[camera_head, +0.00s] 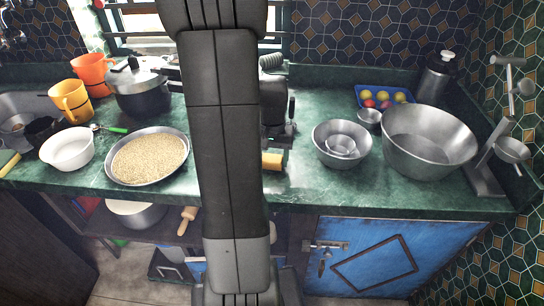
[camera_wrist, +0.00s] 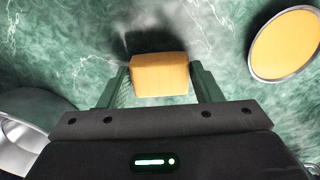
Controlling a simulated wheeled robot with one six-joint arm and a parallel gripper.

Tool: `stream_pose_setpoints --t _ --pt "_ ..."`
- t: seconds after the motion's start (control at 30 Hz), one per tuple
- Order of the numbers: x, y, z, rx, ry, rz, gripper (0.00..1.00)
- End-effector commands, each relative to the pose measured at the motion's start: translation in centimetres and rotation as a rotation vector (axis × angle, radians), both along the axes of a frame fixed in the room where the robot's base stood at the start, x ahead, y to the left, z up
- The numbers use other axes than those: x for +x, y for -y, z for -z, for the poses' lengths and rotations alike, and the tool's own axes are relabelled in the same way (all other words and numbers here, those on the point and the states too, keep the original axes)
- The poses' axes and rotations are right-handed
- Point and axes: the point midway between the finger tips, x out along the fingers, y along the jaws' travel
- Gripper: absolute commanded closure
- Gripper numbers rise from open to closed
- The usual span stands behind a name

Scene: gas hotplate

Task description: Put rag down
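The rag (camera_wrist: 160,75) is a folded yellow-orange block in the wrist view. It sits between the two green fingers of my gripper (camera_wrist: 160,88), which appear to touch it on both sides. In the head view the yellow rag (camera_head: 272,161) shows just right of my arm, over the green counter (camera_head: 310,185). My gripper (camera_head: 278,138) is partly hidden behind my arm there. A dark shadow lies beside the rag on the counter; I cannot tell whether the rag touches the surface.
Nested metal bowls (camera_head: 342,143) and a large metal basin (camera_head: 428,140) stand to the right. Bare counter lies around the rag, towards the front edge.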

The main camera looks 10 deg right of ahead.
Motion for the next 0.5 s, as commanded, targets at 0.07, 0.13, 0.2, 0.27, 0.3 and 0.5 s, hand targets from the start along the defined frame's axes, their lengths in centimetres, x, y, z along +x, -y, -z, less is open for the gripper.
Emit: stream_pose_setpoints --t 0.07,0.13,0.2,0.27,0.3,0.5 --pt "0.00 0.00 0.01 0.000 0.000 0.000 0.25" --pt "0.00 0.00 0.01 0.000 0.000 0.000 0.23" --pt "0.00 0.00 0.00 0.000 0.000 0.000 0.23" --pt "0.00 0.00 0.00 0.000 0.000 0.000 0.23" --pt "0.00 0.00 0.00 0.000 0.000 0.000 0.23" --pt "0.03 0.00 0.43 0.000 0.001 0.000 0.23"
